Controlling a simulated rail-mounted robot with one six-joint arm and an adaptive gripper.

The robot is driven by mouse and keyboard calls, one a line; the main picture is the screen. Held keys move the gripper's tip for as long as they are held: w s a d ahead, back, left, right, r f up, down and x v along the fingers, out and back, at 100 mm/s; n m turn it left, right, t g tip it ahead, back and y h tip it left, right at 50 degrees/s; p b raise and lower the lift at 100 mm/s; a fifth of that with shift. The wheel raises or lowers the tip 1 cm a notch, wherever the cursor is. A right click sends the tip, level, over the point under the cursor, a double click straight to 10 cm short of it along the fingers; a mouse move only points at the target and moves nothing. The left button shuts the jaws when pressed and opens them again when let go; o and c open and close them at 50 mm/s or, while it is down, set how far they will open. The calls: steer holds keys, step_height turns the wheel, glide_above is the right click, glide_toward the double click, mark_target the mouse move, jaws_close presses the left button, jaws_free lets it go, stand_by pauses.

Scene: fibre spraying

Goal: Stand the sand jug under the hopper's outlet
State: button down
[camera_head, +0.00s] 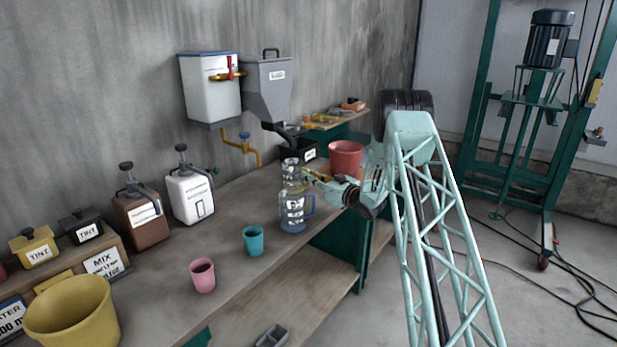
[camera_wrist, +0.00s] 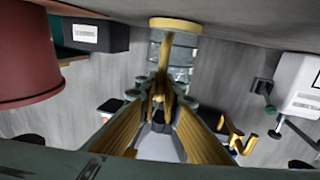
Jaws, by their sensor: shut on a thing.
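The sand jug is a clear jug (camera_head: 291,174) with a yellow handle and a yellow band at its base, seen in the wrist view (camera_wrist: 172,45). My gripper (camera_head: 318,177) is shut on its handle; the yellow-lined fingers (camera_wrist: 162,98) show in the wrist view, which is upside down. The jug is upright by the bench's back part. The grey hopper (camera_head: 268,90) hangs on the wall, and its dark outlet (camera_head: 288,137) slopes down to the right, above and behind the jug in the picture. I cannot tell whether the base touches the bench.
A blue-based clear jug (camera_head: 294,214) stands in front, partly overlapping the sand jug in the picture. A black labelled box (camera_head: 308,150) and red bucket (camera_head: 346,155) are behind and right. A teal cup (camera_head: 253,240) and pink cup (camera_head: 202,275) stand nearer. The bench's middle (camera_head: 235,205) is clear.

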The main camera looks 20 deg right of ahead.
steer(key=shift+f, duration=0.15)
steer(key=c, duration=2.8)
jaws_free()
steer(key=shift+s+d, duration=0.1)
steer(key=shift+s, duration=0.1)
steer(key=p+v, duration=0.1)
steer(key=v, duration=1)
steer(key=shift+s, duration=0.3)
steer(key=shift+r, duration=0.25)
